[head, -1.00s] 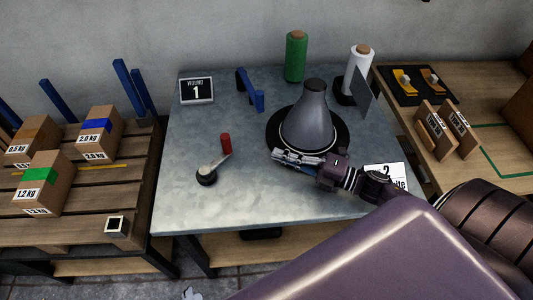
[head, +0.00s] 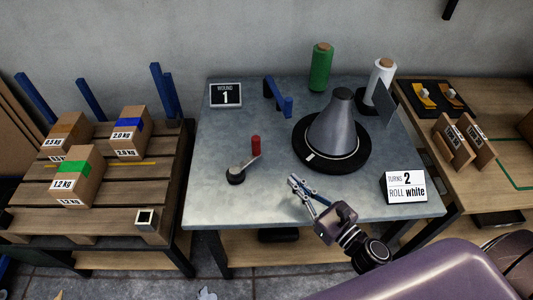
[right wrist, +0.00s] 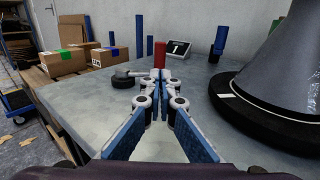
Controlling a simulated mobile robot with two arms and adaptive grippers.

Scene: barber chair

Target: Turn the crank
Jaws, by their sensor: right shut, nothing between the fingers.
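The crank (head: 243,168) is on the grey metal table, with a round dark hub at its lower left and a metal arm running up and right to an upright red handle (head: 255,146). My right gripper (head: 293,181) is shut and empty over the table's front part, right of and nearer than the crank. In the right wrist view the red handle (right wrist: 159,54) stands straight beyond my fingertips (right wrist: 161,75), which partly cover the crank arm. The dark hub (right wrist: 122,80) shows to their left. My left gripper is not in view.
A dark grey cone on a black round base (head: 332,158) stands right of the crank. A sign (head: 405,186) reads turns 2, roll white; a display (head: 226,95) reads wound 1. Green (head: 320,67) and white (head: 380,78) spools stand behind. A pallet with boxes (head: 84,190) is at left.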

